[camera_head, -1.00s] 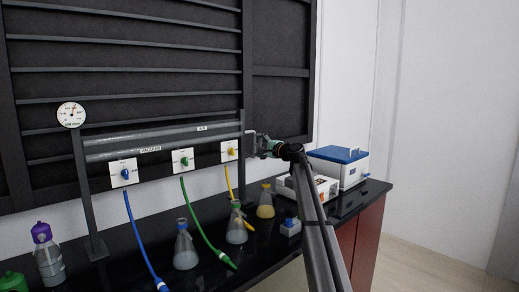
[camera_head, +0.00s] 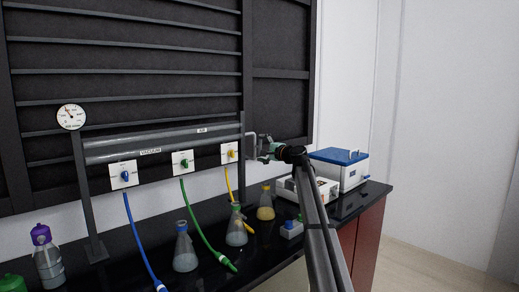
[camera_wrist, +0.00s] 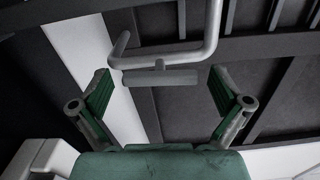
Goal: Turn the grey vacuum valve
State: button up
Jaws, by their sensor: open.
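The grey vacuum valve appears as a grey handle (camera_head: 250,147) at the right end of the grey pipe labelled VACUUM (camera_head: 150,150). In the wrist view, a bent light-grey bar and a grey crosspiece (camera_wrist: 160,77) on a short stem show ahead of my gripper. My gripper (camera_head: 264,147) is just right of the handle in the head view. Its two green-padded fingers are spread wide in the wrist view (camera_wrist: 160,88). The crosspiece lies between the fingertips in the picture, with gaps on both sides. Nothing is held. The depth between fingertips and handle is unclear.
Blue (camera_head: 123,174), green (camera_head: 184,163) and yellow (camera_head: 230,152) valves sit under the pipe, with hoses hanging down. A round gauge (camera_head: 71,116) stands at the left. Flasks and a blue-lidded box (camera_head: 340,157) stand on the black bench.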

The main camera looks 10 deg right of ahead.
jog(key=v, duration=1)
jog(key=shift+s, duration=0.35)
jog(key=shift+d+r, duration=0.1)
jog(key=shift+d, duration=0.05)
